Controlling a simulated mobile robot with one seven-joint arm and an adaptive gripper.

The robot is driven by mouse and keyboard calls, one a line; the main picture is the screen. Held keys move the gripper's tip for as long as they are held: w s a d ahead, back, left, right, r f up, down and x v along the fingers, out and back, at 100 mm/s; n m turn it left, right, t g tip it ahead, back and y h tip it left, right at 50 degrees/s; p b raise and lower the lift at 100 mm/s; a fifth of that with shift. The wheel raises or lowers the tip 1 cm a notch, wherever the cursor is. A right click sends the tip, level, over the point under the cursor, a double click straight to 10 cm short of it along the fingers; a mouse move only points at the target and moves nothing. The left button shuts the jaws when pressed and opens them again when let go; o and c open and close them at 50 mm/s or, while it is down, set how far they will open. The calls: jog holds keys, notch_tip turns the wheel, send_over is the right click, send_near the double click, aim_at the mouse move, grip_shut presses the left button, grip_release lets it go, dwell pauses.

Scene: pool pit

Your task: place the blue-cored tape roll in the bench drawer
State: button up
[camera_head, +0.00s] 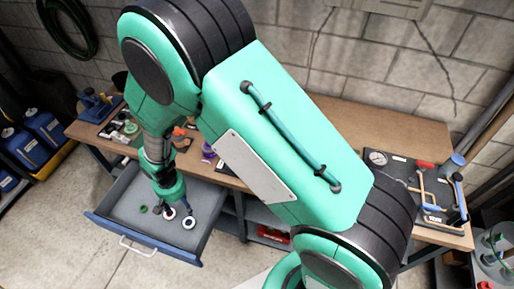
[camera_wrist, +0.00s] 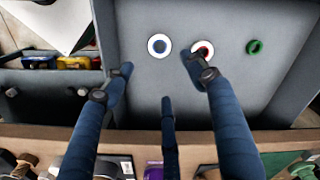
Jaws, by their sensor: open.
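The blue-cored tape roll (camera_wrist: 151,46), a white ring with a blue inside, lies flat on the drawer floor in the wrist view. It also shows in the head view (camera_head: 188,227). The bench drawer (camera_head: 203,239) is pulled out and grey inside with a blue front; its floor also shows in the wrist view (camera_wrist: 225,25). My gripper (camera_wrist: 158,70) is open and empty, its fingers spread over the drawer; it also shows in the head view (camera_head: 174,206). The blue-cored roll shows beyond and between the fingertips, apart from them in the picture.
A red-cored white roll (camera_wrist: 209,45), partly hidden by a finger, and a green ring (camera_wrist: 254,47) also lie in the drawer. The bench top (camera_head: 350,120) carries tools, a purple item (camera_head: 208,151) and a gauge board (camera_head: 385,172). Blue canisters (camera_head: 42,128) stand left.

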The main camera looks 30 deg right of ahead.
jog(key=s+d+r+t, duration=0.1)
jog(key=d+r, duration=0.5)
jog(key=r, duration=0.7)
jog(key=d+r+t, duration=0.1)
jog(key=d+r, duration=0.5)
jog(key=r, duration=0.8)
jog(key=s+d+r+t, duration=0.1)
jog(key=s+d+r, duration=0.5)
jog(key=s+r, duration=0.2)
jog(key=s+d+r+t, duration=0.2)
jog(key=s+d+r, duration=0.5)
jog(key=s, duration=0.3)
jog(key=shift+s+r, duration=0.35)
jog(key=shift+r, duration=0.25)
